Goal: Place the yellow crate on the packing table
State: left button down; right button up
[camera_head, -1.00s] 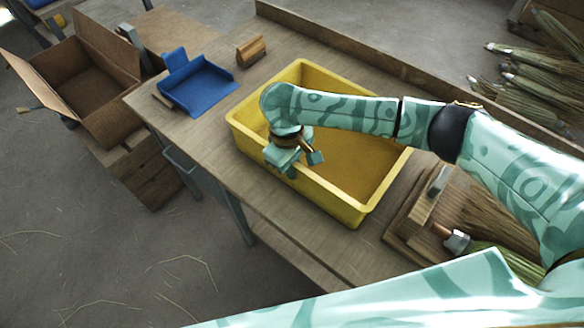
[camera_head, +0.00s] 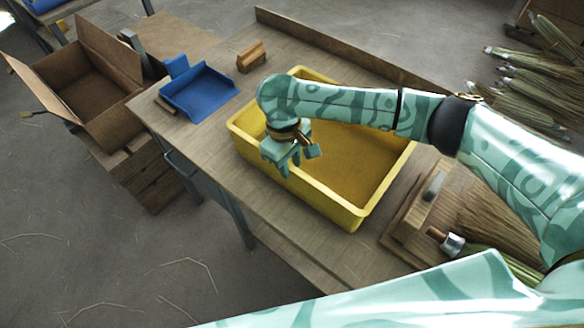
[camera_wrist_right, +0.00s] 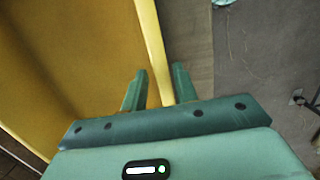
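The yellow crate (camera_head: 345,208) sits on the wooden packing table (camera_head: 225,165) and is empty where I can see inside. My right arm crosses over it and hides part of its far side. My right gripper (camera_head: 296,158) is at the crate's left, near-side wall. In the right wrist view, its two fingers (camera_wrist_right: 158,88) stand on either side of the crate's rim (camera_wrist_right: 152,40), one inside and one outside. They look open, with small gaps to the rim. I do not see my left gripper.
A blue dustpan (camera_head: 200,92) and a small wooden block (camera_head: 251,57) lie on the table beyond the crate. A wooden board (camera_head: 420,210) and a broom head (camera_head: 490,215) lie to its right. An open cardboard box (camera_head: 90,85) stands at the left. Brooms (camera_head: 520,85) lie at the upper right.

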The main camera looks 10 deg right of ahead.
jog(key=r+p, duration=0.1)
jog(key=r, duration=0.4)
jog(key=r+p, duration=0.1)
jog(key=r, duration=0.2)
jog(key=shift+w+a+r+p, duration=0.2)
jog(key=shift+w+a+p, duration=0.15)
jog(key=shift+f, duration=0.1)
